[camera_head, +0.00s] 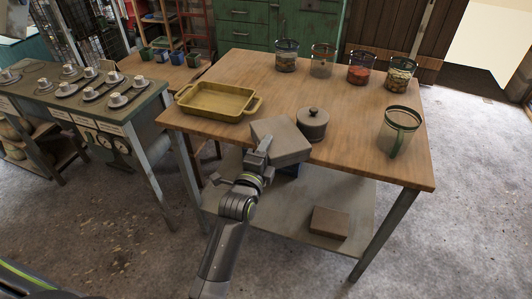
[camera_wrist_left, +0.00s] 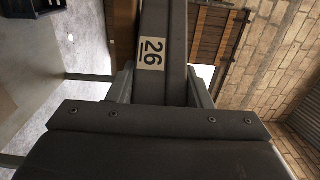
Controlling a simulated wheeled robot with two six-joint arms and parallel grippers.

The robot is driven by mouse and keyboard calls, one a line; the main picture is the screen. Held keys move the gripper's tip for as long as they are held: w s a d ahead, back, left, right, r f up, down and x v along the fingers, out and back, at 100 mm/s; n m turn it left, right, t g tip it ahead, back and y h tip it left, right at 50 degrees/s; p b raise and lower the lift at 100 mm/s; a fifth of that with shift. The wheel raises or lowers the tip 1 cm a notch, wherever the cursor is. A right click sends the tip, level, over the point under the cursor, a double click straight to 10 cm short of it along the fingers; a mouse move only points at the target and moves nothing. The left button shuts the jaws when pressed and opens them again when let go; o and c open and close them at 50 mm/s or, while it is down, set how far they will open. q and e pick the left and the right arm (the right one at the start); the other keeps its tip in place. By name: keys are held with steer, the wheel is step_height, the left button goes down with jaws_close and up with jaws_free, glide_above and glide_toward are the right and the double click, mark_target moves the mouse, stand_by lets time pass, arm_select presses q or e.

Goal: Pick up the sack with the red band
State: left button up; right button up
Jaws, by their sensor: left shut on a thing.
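I make out no sack with a red band in either view. My left gripper (camera_head: 260,157) is at the front edge of the wooden table, shut on a grey box-like thing (camera_head: 282,139). In the left wrist view, a dark grey body with a white label reading "26" (camera_wrist_left: 151,53) stands between the fingers of the left gripper (camera_wrist_left: 160,85). No red band shows on it. Whether the held thing touches the tabletop, I cannot tell. My right gripper is in neither view.
The wooden table (camera_head: 215,133) carries a yellow dish (camera_head: 217,115), a grey lidded pot (camera_head: 312,127) close to the held thing, a glass jug (camera_head: 397,134) and several jars (camera_head: 361,70) along the back. A brown box (camera_head: 329,223) lies on the lower shelf. Cups stand on the left bench (camera_head: 45,98).

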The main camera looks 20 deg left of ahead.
arm_select(q)
steer(key=shift+f, duration=0.1)
steer(key=shift+f, duration=0.15)
steer(key=o, duration=1.2)
steer(key=shift+o, duration=0.2)
